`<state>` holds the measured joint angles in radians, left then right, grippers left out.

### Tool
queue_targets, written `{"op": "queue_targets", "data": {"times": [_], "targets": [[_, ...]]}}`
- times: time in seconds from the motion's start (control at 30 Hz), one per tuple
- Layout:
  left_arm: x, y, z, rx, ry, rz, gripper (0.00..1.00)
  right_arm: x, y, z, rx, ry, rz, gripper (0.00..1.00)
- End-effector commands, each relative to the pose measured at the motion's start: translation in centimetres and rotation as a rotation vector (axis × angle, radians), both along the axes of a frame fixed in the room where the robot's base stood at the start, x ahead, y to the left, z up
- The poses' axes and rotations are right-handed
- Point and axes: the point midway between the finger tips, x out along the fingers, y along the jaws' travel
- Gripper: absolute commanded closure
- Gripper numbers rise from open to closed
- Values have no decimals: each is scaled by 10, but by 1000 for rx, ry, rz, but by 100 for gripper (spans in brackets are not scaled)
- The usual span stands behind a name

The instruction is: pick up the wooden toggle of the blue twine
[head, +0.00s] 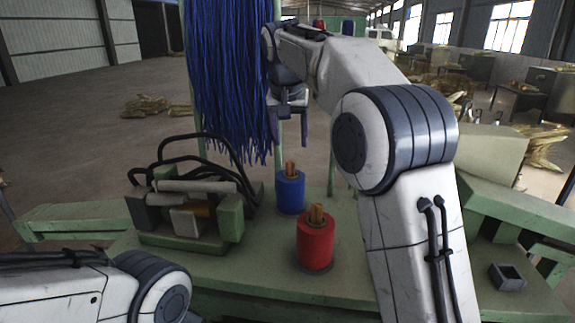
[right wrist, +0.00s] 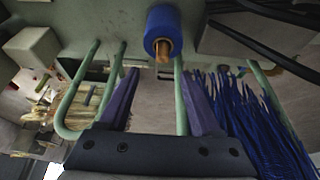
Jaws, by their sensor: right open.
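The blue twine is a blue spool (head: 290,194) standing on the green bench. Its wooden toggle (head: 290,168) sticks up from the spool's top. In the right wrist view the spool (right wrist: 163,22) and toggle (right wrist: 162,56) show beyond the fingertips, nearer the right-hand finger. My right gripper (head: 289,132) is open and empty, its fingers pointing down, above the toggle and apart from it. The right gripper's two fingers also show in the right wrist view (right wrist: 159,78). My left gripper is out of view; only part of that arm shows at lower left.
A red spool (head: 315,245) with its own wooden toggle (head: 317,214) stands in front of the blue one. Blue bristles (head: 225,75) hang behind, left of my right gripper. A clamp-like device with black hoses (head: 228,220) stands left. Green posts (head: 333,165) rise nearby.

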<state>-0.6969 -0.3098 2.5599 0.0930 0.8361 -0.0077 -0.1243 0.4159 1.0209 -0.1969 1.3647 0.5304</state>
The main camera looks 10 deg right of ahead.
Motion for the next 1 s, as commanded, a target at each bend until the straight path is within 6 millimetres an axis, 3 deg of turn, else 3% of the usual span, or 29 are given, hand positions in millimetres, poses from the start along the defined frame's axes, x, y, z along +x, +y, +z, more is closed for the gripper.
{"op": "queue_targets", "data": {"times": [0.2, 0.37, 0.7, 1.0], "targets": [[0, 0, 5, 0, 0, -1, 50, 11, -7, -31, 0, 3, -4, 35], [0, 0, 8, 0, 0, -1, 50, 16, -8, -41, 0, 2, -1, 35], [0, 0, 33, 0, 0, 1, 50, 36, -8, -80, 0, 3, 1, 35], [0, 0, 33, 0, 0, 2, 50, 39, -8, -87, 0, 0, 2, 35]]}}
